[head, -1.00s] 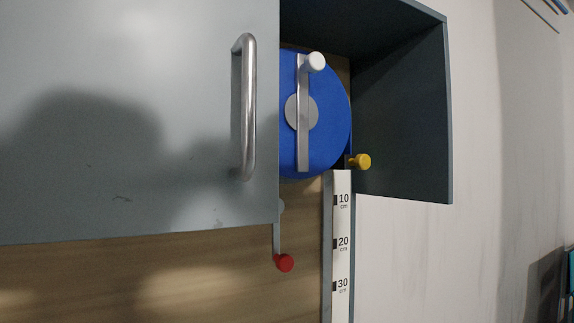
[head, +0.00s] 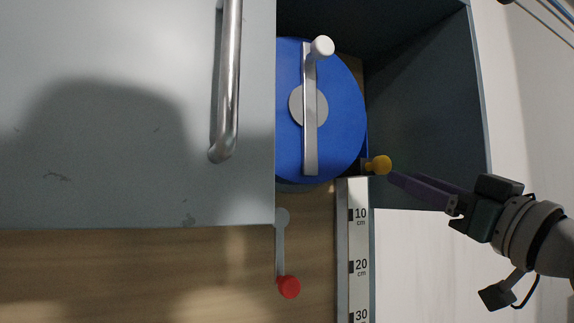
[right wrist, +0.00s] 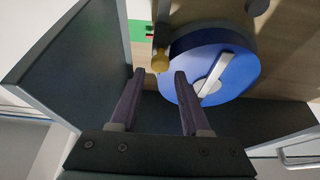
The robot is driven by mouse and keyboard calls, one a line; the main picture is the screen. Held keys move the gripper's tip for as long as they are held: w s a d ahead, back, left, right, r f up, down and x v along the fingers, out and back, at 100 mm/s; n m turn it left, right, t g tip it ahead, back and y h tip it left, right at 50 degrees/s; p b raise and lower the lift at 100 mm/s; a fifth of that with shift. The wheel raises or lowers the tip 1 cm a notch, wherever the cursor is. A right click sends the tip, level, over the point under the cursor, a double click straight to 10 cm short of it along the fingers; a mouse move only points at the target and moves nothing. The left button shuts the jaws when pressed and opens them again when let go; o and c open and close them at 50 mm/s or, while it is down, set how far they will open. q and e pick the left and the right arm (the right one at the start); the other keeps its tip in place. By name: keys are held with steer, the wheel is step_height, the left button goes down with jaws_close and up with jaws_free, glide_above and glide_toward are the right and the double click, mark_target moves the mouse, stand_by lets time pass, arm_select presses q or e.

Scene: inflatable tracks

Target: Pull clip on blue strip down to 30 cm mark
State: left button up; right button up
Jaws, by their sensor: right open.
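A blue reel (head: 340,120) with a grey crank and white knob (head: 322,46) sits in the cabinet. The yellow knob of the clip (head: 381,165) is at the reel's lower right, just above the top of the ruler (head: 357,250) marked 10, 20 and 30 cm. My right gripper (head: 392,178) reaches in from the right, its fingertips close to the yellow knob. In the right wrist view the fingers (right wrist: 157,73) are apart and empty, and the yellow knob (right wrist: 160,61) shows just beyond the gap between them. My left gripper is not in view.
A grey cabinet door with a metal handle (head: 228,90) covers the left. A lever with a red knob (head: 288,287) hangs left of the ruler. The cabinet's right side wall (head: 435,110) is beside my right arm. White wall lies further right.

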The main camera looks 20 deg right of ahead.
mark_target(386, 169)
steer(key=p+x, duration=0.3)
steer(key=x, duration=0.3)
steer(key=shift+r, duration=0.1)
steer(key=shift+w+r, duration=0.1)
steer(key=shift+w, duration=0.4)
steer(key=shift+a, duration=0.1)
steer(key=shift+c, duration=0.4)
steer(key=c, duration=0.3)
jaws_close()
